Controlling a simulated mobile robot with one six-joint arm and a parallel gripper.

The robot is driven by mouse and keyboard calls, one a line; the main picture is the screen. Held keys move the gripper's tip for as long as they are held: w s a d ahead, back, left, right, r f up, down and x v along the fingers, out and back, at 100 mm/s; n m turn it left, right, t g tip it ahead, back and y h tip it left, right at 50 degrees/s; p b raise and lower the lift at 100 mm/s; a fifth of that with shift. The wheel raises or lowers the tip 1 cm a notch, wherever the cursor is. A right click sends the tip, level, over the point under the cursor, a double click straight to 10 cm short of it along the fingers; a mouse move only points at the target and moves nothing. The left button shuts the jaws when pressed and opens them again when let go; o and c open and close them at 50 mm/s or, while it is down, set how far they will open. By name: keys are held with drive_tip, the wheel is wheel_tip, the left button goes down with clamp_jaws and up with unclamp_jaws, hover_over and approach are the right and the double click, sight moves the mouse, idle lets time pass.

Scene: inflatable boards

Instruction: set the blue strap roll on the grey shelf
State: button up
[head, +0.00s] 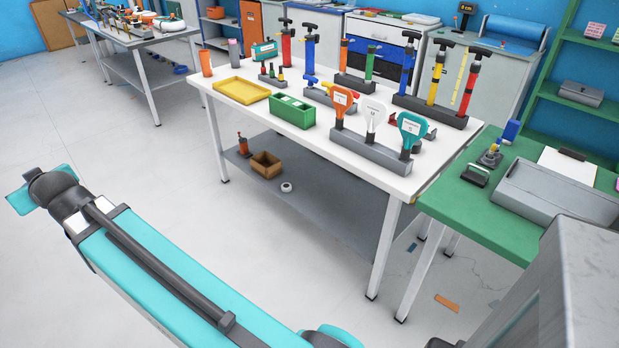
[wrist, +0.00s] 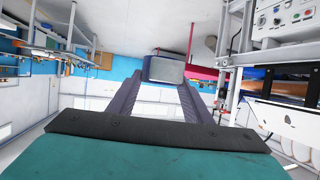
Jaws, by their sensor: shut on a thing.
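In the wrist view my gripper (wrist: 165,84) has two dark ribbed fingers closing in on a small grey-blue, block-like thing (wrist: 165,70) at their tips. Its face looks grey with a darker rim; I cannot tell for sure that it is the blue strap roll. The head view shows my teal arm at lower left, but not the gripper or the held thing. A grey shelf (head: 330,205) runs under the white table, apart from my arm. No other blue strap roll can be made out clearly.
The white table (head: 225,110) above is crowded with pumps, paddles and trays. A green table (head: 465,207) adjoins at right. Open floor (head: 130,150) lies left.

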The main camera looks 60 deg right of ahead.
drive_tip(key=s+d+f+m+g+h+b, duration=0.25)
drive_tip(key=d+f+b, duration=0.35)
drive_tip(key=d+f, duration=0.75)
drive_tip(key=s+d+f+m+g+h+b, duration=0.1)
drive_tip(key=s+d+f+m+h+b, duration=0.3)
drive_tip(key=d+f, duration=0.9)
drive_tip(key=s+d+f+m+g+h+b, duration=0.2)
drive_tip(key=d+f+m+h+b, duration=0.4)
drive_tip(key=d, duration=1.1)
drive_tip(key=s+d+f+m+g+b, duration=0.6)
drive_tip(key=s+d+f+b, duration=1.2)
drive_tip(key=s+d+f, duration=1.3)
wheel_tip(320, 180, down, 3)
drive_tip(key=s+g+h, duration=0.1)
drive_tip(key=g, duration=0.2)
drive_tip(key=shift+s, duration=0.3)
drive_tip(key=shift+f+m+g, duration=0.1)
drive_tip(key=shift+m+g, duration=0.15)
drive_tip(key=b, duration=0.3)
hover_over(344, 227)
drive_tip(key=shift+a+f, duration=0.1)
drive_tip(key=shift+f, duration=0.6)
